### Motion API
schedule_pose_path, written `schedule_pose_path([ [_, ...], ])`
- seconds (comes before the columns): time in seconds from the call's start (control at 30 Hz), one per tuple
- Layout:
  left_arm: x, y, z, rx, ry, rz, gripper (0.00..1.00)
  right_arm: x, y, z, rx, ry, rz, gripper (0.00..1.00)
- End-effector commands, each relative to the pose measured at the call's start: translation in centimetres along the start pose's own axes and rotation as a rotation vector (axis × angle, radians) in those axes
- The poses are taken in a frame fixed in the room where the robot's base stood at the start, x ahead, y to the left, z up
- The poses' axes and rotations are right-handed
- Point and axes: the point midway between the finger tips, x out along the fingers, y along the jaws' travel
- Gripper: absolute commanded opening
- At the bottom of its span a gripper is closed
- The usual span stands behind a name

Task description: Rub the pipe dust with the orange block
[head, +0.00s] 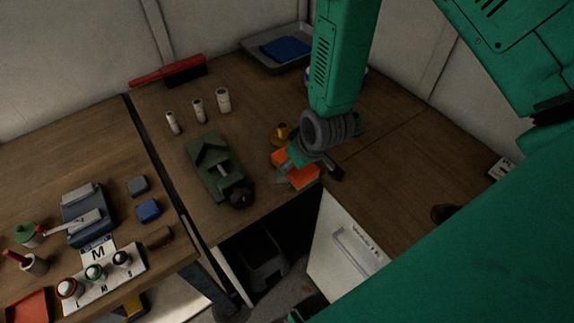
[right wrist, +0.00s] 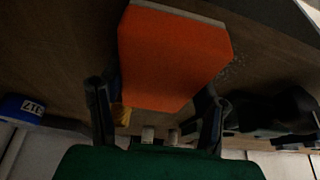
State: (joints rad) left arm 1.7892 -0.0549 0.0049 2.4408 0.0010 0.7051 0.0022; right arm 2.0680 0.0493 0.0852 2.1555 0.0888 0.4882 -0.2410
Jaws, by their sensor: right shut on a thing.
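The orange block (head: 303,178) is held low over the wooden bench near its front edge; it also fills the upper middle of the right wrist view (right wrist: 170,58). My right gripper (head: 300,163) is shut on it, with a dark finger on each side in the right wrist view (right wrist: 155,108). I cannot tell whether the block touches the bench. Pale specks of dust (right wrist: 236,68) lie on the wood beside the block in the right wrist view. A green vise-like tool (head: 212,165) with a dark round end stands left of the block. My left gripper is not in view.
A small brass piece (head: 281,133) stands just behind the gripper. Several pale cylinders, one here (head: 198,110), stand behind the green tool. A red-handled brush (head: 182,72) and a grey tray (head: 262,58) are at the back. The bench's front edge drops to an open space.

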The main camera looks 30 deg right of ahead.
Motion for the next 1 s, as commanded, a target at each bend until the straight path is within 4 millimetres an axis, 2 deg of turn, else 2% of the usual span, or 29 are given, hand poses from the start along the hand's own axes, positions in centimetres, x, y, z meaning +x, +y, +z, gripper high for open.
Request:
schedule_pose_path([
  [0.13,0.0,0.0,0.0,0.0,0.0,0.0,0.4,0.1,0.9,0.2,0.002,-0.004,0.002,0.3],
  [0.5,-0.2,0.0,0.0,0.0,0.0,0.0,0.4,0.0,1.0,0.2,0.001,-0.005,0.001,0.3],
  [0.97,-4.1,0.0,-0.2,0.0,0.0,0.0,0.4,-4.2,0.9,-1.6,0.0,-0.001,0.001,0.3],
  [1.0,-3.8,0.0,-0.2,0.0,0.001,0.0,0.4,-4.4,0.9,-1.8,0.0,0.0,0.001,0.3],
])
